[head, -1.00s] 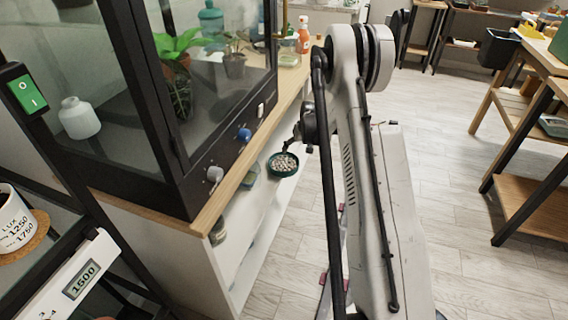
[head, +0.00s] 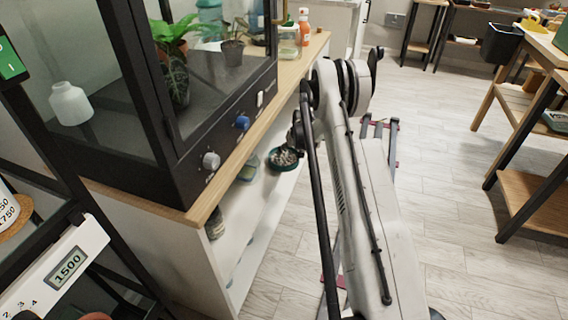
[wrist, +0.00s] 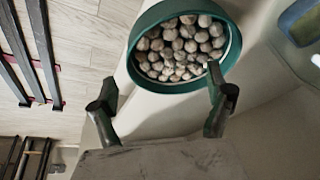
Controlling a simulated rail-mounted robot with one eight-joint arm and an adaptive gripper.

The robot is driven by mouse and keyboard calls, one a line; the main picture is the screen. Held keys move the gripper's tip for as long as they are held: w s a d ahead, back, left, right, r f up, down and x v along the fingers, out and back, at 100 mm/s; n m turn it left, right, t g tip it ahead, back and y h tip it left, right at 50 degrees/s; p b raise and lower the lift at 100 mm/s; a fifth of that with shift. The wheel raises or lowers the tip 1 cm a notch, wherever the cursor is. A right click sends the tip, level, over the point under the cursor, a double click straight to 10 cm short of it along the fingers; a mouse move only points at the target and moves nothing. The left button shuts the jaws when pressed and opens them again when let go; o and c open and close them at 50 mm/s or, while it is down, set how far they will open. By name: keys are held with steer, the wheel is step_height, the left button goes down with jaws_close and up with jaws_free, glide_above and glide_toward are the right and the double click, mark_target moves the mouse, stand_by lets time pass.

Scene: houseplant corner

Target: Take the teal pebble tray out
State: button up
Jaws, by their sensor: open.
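The teal pebble tray (wrist: 133,62) is a round green-teal dish full of grey-brown pebbles. In the head view it sits at the open front of the white cabinet's shelf (head: 277,167), partly covered by my gripper. My gripper (wrist: 161,76) is open at the tray's near rim in the wrist view. Its right finger overlaps the rim and pebbles there, and its left finger is apart from the tray, outside it. I cannot tell whether the right finger touches the tray.
A green-blue container (head: 249,170) stands on the shelf left of the tray, and a dark jar (head: 215,224) is nearer. The wooden counter (head: 232,160) with the glass plant case (head: 215,125) overhangs the shelf. Open floor (head: 450,215) lies to the right.

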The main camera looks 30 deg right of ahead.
steer(key=shift+x, duration=1.15)
steer(key=shift+c, duration=0.5)
jaws_close()
steer(key=shift+a, duration=0.1)
